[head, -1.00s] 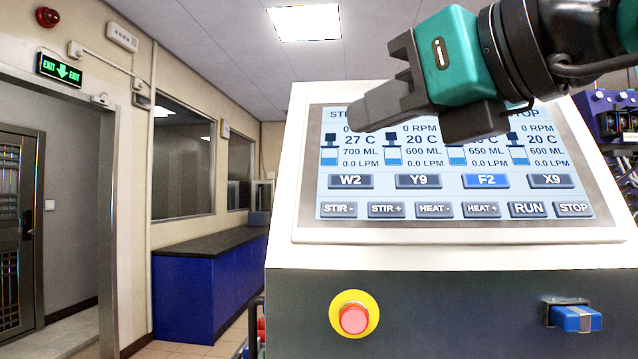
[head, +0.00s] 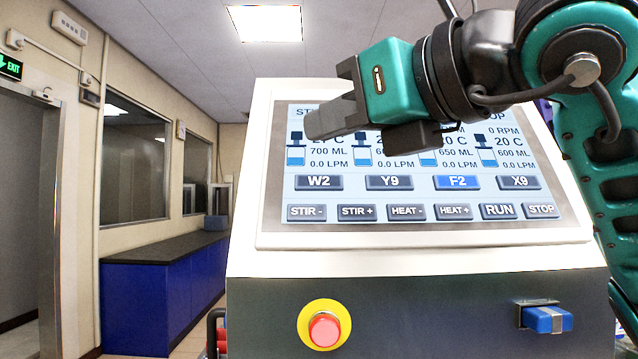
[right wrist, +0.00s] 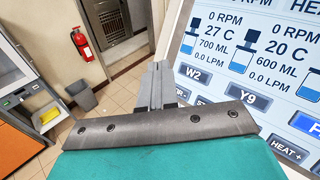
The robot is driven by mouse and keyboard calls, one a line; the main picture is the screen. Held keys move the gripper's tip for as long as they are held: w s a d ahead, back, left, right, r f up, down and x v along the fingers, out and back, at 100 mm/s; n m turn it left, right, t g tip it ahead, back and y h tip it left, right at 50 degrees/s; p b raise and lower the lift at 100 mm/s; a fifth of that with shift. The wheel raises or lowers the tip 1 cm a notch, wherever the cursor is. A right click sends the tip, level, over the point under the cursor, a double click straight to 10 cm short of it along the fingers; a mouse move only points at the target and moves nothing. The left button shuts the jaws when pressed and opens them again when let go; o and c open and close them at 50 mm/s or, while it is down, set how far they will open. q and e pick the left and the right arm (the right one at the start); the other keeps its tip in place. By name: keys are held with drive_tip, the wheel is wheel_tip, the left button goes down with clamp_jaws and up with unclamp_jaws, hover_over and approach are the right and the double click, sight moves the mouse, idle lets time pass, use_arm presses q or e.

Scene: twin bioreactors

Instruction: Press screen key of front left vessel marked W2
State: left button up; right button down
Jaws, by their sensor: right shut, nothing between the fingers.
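The touch screen (head: 420,198) on the sloped white console shows four vessel columns, with a row of keys beneath them. The key W2 (head: 319,182) is at the left of that row; it also shows in the right wrist view (right wrist: 194,73). Key F2 (head: 463,182) is lit bright blue; W2, Y9 and X9 are dark. My right gripper (head: 312,126) is shut and empty. In the head view it overlaps the screen's upper left, above W2, hiding part of the readouts. In the right wrist view the fingertips (right wrist: 157,68) lie left of W2. My left gripper is not in view.
A red stop button (head: 324,330) on a yellow ring and a blue connector (head: 546,319) are on the console's front. A blue cabinet (head: 150,295) with a dark top stands along the left wall. The right wrist view shows a fire extinguisher (right wrist: 82,45).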

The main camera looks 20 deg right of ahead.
sight(319, 182)
drive_tip(key=w+d+f+b, duration=0.1)
drive_tip(key=w+f, duration=0.2)
drive_tip(key=w, duration=0.2)
drive_tip(key=shift+d+b, duration=0.25)
drive_tip(key=shift+b, duration=0.05)
idle(0.8)
idle(0.9)
drive_tip(key=shift+w+f, duration=0.15)
drive_tip(key=shift+w+d+f+b, duration=0.1)
drive_tip(key=shift+w+b, duration=0.2)
